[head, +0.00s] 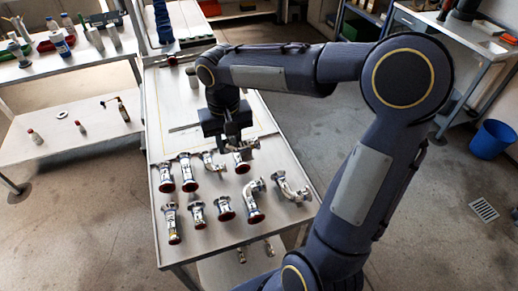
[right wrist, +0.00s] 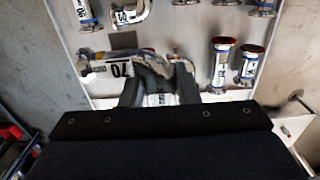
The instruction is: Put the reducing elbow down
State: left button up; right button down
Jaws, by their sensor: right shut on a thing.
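My right gripper (head: 237,143) is low over the back row of metal pipe fittings on the table. It is shut on a shiny metal fitting with a dark red flange (head: 243,168), which I take to be the reducing elbow. In the right wrist view a white-labelled part (right wrist: 160,99) shows between the fingers of the gripper (right wrist: 160,85). A curved, labelled fitting (right wrist: 118,69) shows at their left; I cannot tell whether it is the same piece. Whether the held piece touches the table is hidden. My left gripper is not in view.
Another elbow fitting (head: 211,161) lies close to the left of the gripper, with two flanged spools (head: 187,172) beyond it. A front row holds several fittings, including an elbow (head: 254,201) and another (head: 291,189). The table (head: 172,105) is mostly clear behind; a blue bin (head: 491,145) stands right.

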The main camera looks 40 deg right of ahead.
jog(key=d+f, duration=0.4)
jog(key=w+d+f+p, duration=0.1)
jog(key=d+f, duration=0.3)
jog(key=w+d+f+p, duration=0.1)
jog(key=d+f, duration=0.3)
jog(key=shift+f, duration=0.1)
jog(key=shift+f+b, duration=0.55)
jog(key=shift+b, duration=0.05)
jog(key=c, duration=1.1)
grip_release()
jog(key=shift+r, duration=0.1)
